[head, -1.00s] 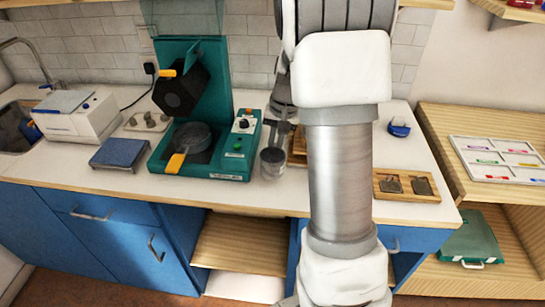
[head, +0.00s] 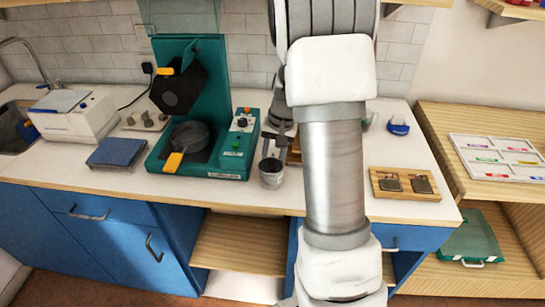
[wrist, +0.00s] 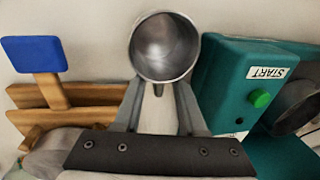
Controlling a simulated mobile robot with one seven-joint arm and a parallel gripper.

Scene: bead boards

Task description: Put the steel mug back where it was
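The steel mug (head: 271,173) is upright at the front of the counter, just right of the green press. In the wrist view the mug (wrist: 165,48) shows its round open mouth, and its inside looks empty. My gripper (head: 271,150) is behind the mug from the head camera. In the wrist view the two fingers (wrist: 159,100) reach up to the mug's near side, with the handle between them, and appear closed on it. The fingertips are hidden under the rim. I cannot tell whether the mug's base touches the counter.
The green press (head: 215,165) with a round black plate and a START button stands close on the left. A wooden rack with a blue tag (wrist: 33,55) is beside the gripper. A wooden tray (head: 405,195) lies to the right. The counter's front edge is near the mug.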

